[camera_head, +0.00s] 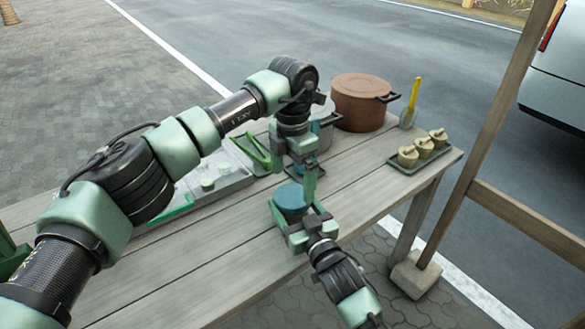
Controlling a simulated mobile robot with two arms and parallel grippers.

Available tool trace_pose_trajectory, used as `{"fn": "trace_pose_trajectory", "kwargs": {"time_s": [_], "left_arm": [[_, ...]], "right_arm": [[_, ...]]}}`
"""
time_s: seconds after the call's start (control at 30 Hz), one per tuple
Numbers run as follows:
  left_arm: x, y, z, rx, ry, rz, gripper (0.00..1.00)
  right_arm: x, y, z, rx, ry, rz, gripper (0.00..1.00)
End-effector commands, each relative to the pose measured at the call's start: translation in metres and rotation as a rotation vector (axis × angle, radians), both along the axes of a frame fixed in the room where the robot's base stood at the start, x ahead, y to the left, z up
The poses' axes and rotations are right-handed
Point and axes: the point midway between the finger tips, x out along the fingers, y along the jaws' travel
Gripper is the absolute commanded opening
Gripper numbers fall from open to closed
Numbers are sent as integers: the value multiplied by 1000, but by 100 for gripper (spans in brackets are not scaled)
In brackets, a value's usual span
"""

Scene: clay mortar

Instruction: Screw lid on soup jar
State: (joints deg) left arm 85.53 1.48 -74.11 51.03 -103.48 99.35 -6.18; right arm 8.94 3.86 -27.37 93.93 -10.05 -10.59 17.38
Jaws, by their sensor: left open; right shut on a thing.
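The soup jar (291,199) shows as a round blue top near the front edge of the wooden table. I cannot tell from this view where lid and jar body meet or how tightly they sit together. My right gripper (290,218) comes from the lower right and is shut around the jar, with a finger on either side. My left gripper (302,178) points down just above and behind the jar. It is open, and its near finger hangs close to the blue top. The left arm hides part of the area behind it.
A brown pot (361,103) stands at the back, with a grey pot (325,128) partly hidden beside it. A yellow-handled tool (411,109) and a green tray (420,158) of small pots are at the right. A grey tray (235,180) lies left. The wooden table (350,190) is bare right of the jar.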

Motion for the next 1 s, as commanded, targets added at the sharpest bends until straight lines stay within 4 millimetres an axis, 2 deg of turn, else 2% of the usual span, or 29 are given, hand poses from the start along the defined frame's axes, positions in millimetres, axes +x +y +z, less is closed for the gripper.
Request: {"fn": "trace_pose_trajectory", "kwargs": {"time_s": [0.1,0.33,0.73,0.77,0.9,1.0], "left_arm": [[-1,0,-21,0,3,1,97],[0,0,-49,0,1,1,97],[0,0,-56,1,-1,1,97],[0,0,-55,1,-1,1,92],[0,0,-55,1,-1,1,53],[0,0,-55,1,-1,1,30]], "right_arm": [[0,0,1,1,-3,0,0],[0,0,1,1,-3,0,0],[0,0,1,1,-3,0,0],[0,0,1,1,-3,0,0],[0,0,1,1,-3,0,0],[0,0,1,1,-3,0,0]]}}
